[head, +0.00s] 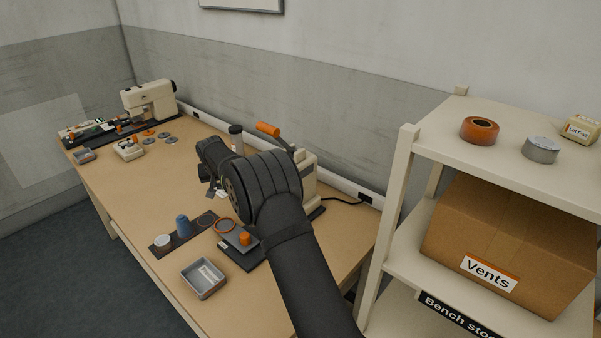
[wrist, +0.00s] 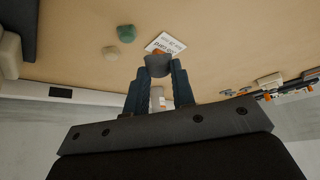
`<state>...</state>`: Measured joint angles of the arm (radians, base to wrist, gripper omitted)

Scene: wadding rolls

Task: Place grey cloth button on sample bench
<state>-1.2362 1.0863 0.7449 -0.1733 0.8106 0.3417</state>
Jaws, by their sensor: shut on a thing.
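The grey cloth button (wrist: 158,66) is pinched between the fingertips of my gripper (wrist: 157,78) in the wrist view. In the head view my gripper (head: 213,189) is over the middle of the bench (head: 135,195), a long wooden top along the wall. My arm and gripper hide the button there. Beyond the button in the wrist view is a white printed card (wrist: 172,42), with something small and orange partly hidden beside it.
An orange-handled machine (head: 268,129) stands behind my arm. A sewing machine (head: 150,102) is at the far end. A shelf (head: 403,160) rises at right.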

